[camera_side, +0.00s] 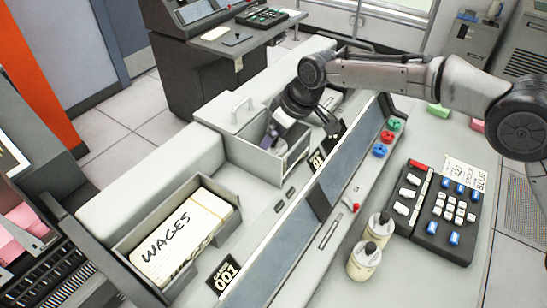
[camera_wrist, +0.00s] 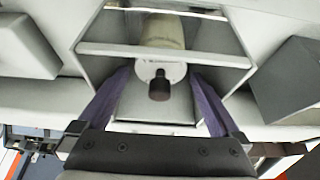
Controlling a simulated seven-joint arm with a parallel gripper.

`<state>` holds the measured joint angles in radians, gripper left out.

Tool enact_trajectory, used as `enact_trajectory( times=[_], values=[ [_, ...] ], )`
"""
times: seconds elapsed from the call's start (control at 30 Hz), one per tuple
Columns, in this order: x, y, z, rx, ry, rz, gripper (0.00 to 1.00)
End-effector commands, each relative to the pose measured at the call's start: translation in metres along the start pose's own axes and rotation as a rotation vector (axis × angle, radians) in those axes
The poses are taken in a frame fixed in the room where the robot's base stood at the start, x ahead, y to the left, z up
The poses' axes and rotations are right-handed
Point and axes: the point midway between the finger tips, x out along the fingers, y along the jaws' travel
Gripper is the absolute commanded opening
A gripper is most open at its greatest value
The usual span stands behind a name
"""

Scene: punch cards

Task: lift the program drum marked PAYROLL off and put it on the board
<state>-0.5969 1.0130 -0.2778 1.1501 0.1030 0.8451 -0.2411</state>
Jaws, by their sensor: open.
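My gripper (camera_side: 276,135) reaches down into an open grey compartment (camera_side: 238,148) in the machine's top. In the wrist view its two purple fingers (camera_wrist: 158,76) stand apart, one on each side. Between and beyond them is a pale cylinder (camera_wrist: 163,32) with a dark knob (camera_wrist: 160,88) on its near end. It looks like a program drum; no marking on it can be read, and contact with the fingers does not show. Two cream cylinders with black knobs (camera_side: 379,228) (camera_side: 364,262) stand upright on the desk; their labels are too small to read. I cannot tell which surface is the board.
A tray of cards marked WAGES (camera_side: 215,208) sits at the left front. A long dark panel (camera_side: 275,258) runs beside it. Red, blue and green knobs (camera_side: 386,137) and a keypad (camera_side: 445,212) are to the right. Pale desk surface is free around the cylinders.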

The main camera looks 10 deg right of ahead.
Motion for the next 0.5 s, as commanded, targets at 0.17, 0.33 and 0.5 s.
enact_trajectory(
  times=[0.17,0.33,0.5],
  values=[
    [-0.0002,-0.0001,-0.0005,0.0,0.001,0.0,1.0],
    [-0.0003,0.0,-0.0003,0.0,0.001,0.0,0.73],
    [-0.0005,0.0,-0.0004,0.0,0.001,0.0,0.42]
  ],
)
